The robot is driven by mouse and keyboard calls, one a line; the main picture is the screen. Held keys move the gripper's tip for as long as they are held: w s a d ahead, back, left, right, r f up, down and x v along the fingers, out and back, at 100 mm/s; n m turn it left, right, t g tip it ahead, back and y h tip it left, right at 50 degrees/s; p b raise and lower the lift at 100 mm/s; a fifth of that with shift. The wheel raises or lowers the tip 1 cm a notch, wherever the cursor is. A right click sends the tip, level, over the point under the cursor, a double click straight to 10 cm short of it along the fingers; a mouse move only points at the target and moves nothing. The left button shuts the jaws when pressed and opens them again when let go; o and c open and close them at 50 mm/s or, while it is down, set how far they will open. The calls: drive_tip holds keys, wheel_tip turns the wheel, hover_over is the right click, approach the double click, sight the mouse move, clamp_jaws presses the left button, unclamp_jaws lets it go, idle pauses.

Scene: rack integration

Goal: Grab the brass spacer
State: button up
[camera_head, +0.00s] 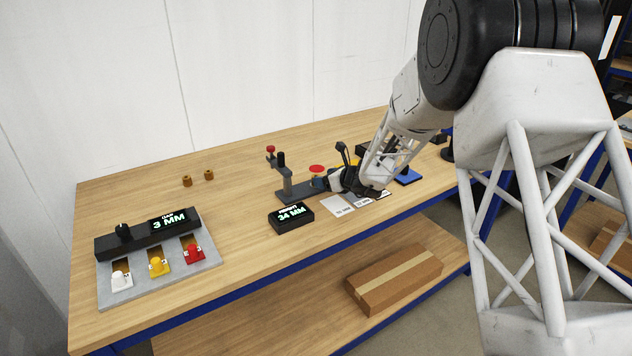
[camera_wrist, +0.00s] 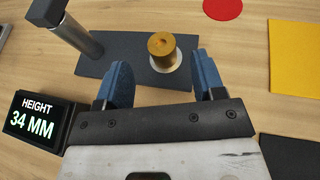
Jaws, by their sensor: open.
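A brass spacer (camera_wrist: 162,45), a short cylinder with a hole in its top, stands upright on a small white disc on the dark base (camera_wrist: 105,65) of a height gauge. My gripper (camera_wrist: 160,80) is open and empty, with its two blue fingers on either side and just short of the spacer in the wrist view. The fingers appear apart from it. In the head view my arm and gripper reach over the table beside the gauge (camera_head: 285,180), and the fingers are hard to make out. Two more brass spacers, one (camera_head: 187,181) left and one (camera_head: 209,174) right, stand farther back on the table.
The gauge's post (camera_wrist: 75,32) rises left of the spacer. A display (camera_wrist: 33,118) reading "HEIGHT 34 MM" sits beside the base. A red disc (camera_wrist: 222,7) and yellow pad (camera_wrist: 296,55) lie right. A grey panel (camera_head: 160,278) with a "3 MM" display stands at the table's left.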

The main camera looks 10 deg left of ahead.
drive_tip(key=shift+x, duration=2.6)
drive_tip(key=shift+w, duration=0.1)
drive_tip(key=c, duration=1.1)
drive_tip(key=shift+r, duration=1.45)
drive_tip(key=shift+d+r, duration=0.15)
drive_tip(key=shift+r, duration=0.2)
drive_tip(key=s+d, duration=0.2)
drive_tip(key=s, duration=0.3)
drive_tip(key=s+d+r, duration=0.1)
drive_tip(key=s+d, duration=0.1)
drive_tip(key=s, duration=0.2)
drive_tip(key=s+d, duration=0.2)
drive_tip(key=s, duration=0.3)
drive_tip(key=shift+s+d+r, duration=0.15)
drive_tip(key=shift+s+r, duration=0.05)
drive_tip(key=shift+s, duration=0.15)
